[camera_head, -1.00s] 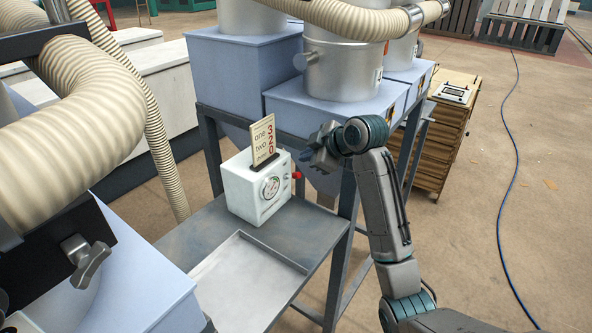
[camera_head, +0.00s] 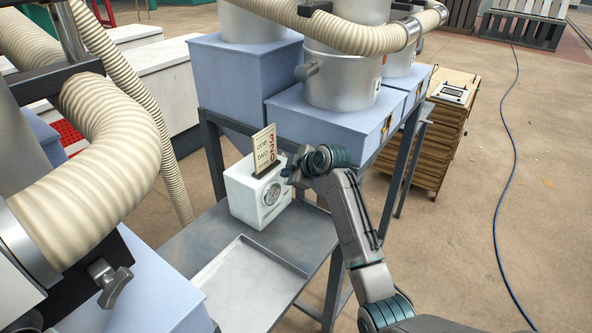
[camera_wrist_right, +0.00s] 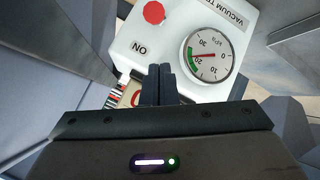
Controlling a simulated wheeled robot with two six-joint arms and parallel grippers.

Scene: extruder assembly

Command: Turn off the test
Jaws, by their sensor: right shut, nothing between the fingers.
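The white vacuum tester box (camera_head: 243,198) stands on the grey metal table, with a round gauge (camera_head: 272,194) on its front. A card with "one" and "two" and red digits (camera_head: 265,149) stands upright in its top slot. In the right wrist view, the tester (camera_wrist_right: 172,40) shows its gauge (camera_wrist_right: 208,53), a red knob (camera_wrist_right: 154,13) and an "ON" label. My right gripper (camera_head: 289,173) is at the box's right side, shut and empty. Its fingertips (camera_wrist_right: 158,72) are below the knob in the wrist view, apart from it. In the head view the gripper hides the knob. My left gripper is not in view.
A shallow tray recess (camera_head: 249,283) lies in front of the tester on the table (camera_head: 195,238). Blue hoppers (camera_head: 325,125) with metal cylinders and ribbed hoses stand close behind. A wooden cabinet (camera_head: 440,140) is at the right. Another hose (camera_head: 100,145) is at the left.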

